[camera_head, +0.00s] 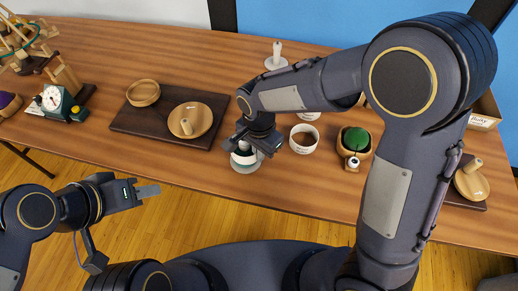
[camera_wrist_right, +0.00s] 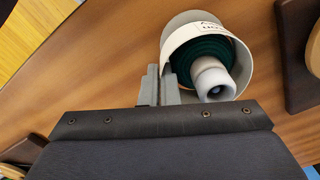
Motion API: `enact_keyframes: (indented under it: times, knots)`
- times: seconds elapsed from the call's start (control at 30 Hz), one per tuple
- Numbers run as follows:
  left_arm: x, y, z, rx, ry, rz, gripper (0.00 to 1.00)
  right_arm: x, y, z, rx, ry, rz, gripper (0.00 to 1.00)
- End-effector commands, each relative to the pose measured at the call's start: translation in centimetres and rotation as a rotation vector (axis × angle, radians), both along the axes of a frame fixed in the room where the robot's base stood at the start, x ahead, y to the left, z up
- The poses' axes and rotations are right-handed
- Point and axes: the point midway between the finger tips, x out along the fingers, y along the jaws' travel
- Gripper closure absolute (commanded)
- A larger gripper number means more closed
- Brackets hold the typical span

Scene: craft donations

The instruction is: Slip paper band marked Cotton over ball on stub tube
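A white paper band (camera_wrist_right: 180,38) with dark print, too small to read, surrounds a dark green ball (camera_wrist_right: 186,72) in the right wrist view. A pale tube end (camera_wrist_right: 212,78) shows in front of the ball, and a round grey base (camera_wrist_right: 242,55) behind it. In the head view this base (camera_head: 245,168) stands near the table's front edge, mostly under my right gripper (camera_head: 250,148). My right gripper (camera_wrist_right: 160,85) has its fingers close together at the band's left wall, apparently pinching it. My left gripper (camera_head: 147,191) is empty, off the table's front edge; its finger gap is unclear.
Another white band (camera_head: 304,139) stands just right of my right gripper. A wooden bowl (camera_head: 355,141) with a green ball is further right. A dark board (camera_head: 150,122) with wooden dishes lies to the left. A white stand (camera_head: 276,60) is behind. The table (camera_head: 130,172) is clear at front left.

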Motion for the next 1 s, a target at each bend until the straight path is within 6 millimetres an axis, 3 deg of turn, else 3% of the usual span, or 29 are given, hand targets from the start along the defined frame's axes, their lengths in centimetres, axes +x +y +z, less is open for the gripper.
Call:
enact_keyframes:
  times: [0.17, 0.37, 0.67, 1.0]
  knots:
    - [0.0, 0.0, 0.0, 0.000, 0.000, 0.000, 0.64, 0.0, 0.0, 0.1, 0.001, -0.001, 0.000, 1.00]
    - [0.0, 0.0, 0.1, 0.000, 0.000, 0.000, 0.64, 0.1, 0.0, 0.2, 0.001, -0.003, 0.000, 0.73]
    - [0.0, 0.0, 0.1, 0.000, 0.000, 0.000, 0.64, 0.1, 0.1, 0.5, 0.003, -0.004, 0.000, 0.73]
    - [0.0, 0.0, 0.7, 0.000, 0.000, 0.000, 0.64, 0.1, 0.1, 5.7, 0.005, -0.006, 0.000, 0.73]
